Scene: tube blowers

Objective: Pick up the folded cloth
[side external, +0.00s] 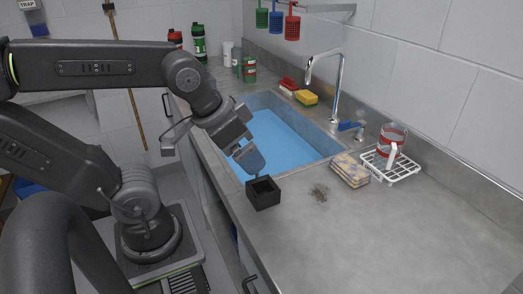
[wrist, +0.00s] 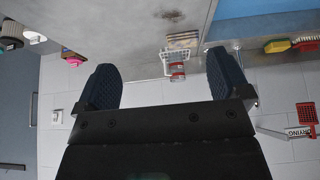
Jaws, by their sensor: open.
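The folded cloth (side external: 350,170), beige with a dark pattern, lies on the steel counter right of the sink, beside a white wire rack. In the wrist view the folded cloth (wrist: 182,39) appears small and far off, beyond the gap between my fingers. My gripper (side external: 250,160) is over the near edge of the sink, just behind a black open-topped box, well left of the cloth. In the wrist view my gripper (wrist: 162,62) has its two dark blue fingers wide apart with nothing between them.
The black box (side external: 263,194) stands at the counter's front edge. The white rack (side external: 398,172) holds a red-and-clear mug (side external: 391,142). A dark stain (side external: 320,192) marks the counter near the cloth. The sink (side external: 285,140) has a tall faucet (side external: 338,85) behind it.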

